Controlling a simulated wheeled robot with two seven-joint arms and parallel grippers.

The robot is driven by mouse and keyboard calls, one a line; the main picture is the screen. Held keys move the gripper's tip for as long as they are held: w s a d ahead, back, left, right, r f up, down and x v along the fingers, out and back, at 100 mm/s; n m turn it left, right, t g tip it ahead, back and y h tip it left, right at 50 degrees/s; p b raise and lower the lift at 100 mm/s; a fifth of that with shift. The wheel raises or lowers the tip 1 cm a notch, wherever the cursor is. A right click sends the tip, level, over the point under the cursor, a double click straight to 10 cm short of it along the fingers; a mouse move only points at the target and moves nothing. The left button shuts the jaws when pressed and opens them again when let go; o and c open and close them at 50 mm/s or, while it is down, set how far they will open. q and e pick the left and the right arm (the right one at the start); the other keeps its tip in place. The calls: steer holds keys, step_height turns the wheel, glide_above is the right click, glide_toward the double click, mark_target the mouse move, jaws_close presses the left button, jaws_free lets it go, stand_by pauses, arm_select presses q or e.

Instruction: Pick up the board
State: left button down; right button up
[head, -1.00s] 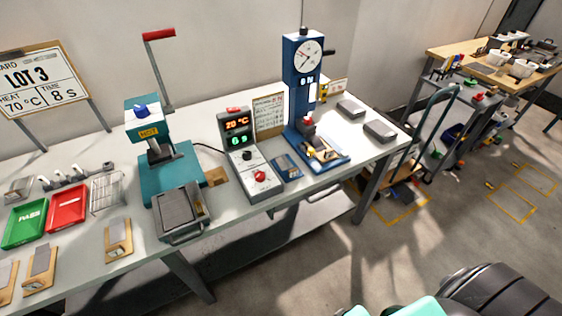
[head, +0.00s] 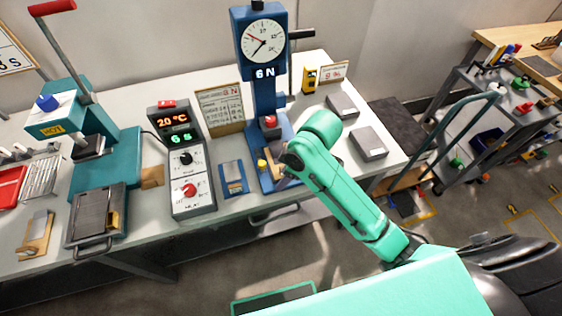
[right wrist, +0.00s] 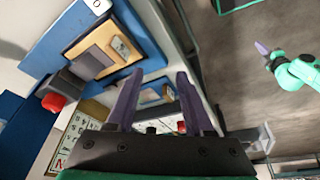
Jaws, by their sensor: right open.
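A wooden board with a grey strip lies on the blue base of the dial tester (head: 262,90). In the head view only part of this board (head: 280,180) shows beside my arm. In the right wrist view the board (right wrist: 104,44) is at upper left, with a small white label. My right gripper (right wrist: 158,78) is open and empty, its purple fingers apart from the board. The arm largely hides this gripper in the head view. My left gripper (right wrist: 262,48) shows at the upper right of the right wrist view; its opening is unclear.
Another wooden board (head: 35,238) lies at the table's left, beside the teal hot press (head: 105,165). A grey control box (head: 185,165) and a small blue block (head: 233,178) stand left of the tester. Two grey blocks (head: 369,143) (head: 343,106) lie to its right.

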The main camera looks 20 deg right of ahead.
steer(key=w+d+r+n+g+h, duration=0.2)
steer(key=w+d+r+n+h, duration=0.15)
steer(key=w+r+n, duration=0.4)
steer(key=shift+m, duration=0.25)
steer(key=f+p, duration=0.1)
steer(key=f, duration=0.3)
steer(key=f+p, duration=0.1)
steer(key=f, duration=0.4)
steer(key=f+p, duration=0.1)
steer(key=f, duration=0.3)
steer(key=shift+s+d+f, duration=0.15)
steer(key=shift+s+f, duration=0.15)
steer(key=shift+s, duration=0.1)
arm_select(q)
steer(key=r, duration=0.3)
steer(key=shift+d+r, duration=0.15)
steer(key=shift+d, duration=0.05)
arm_select(e)
jaws_close()
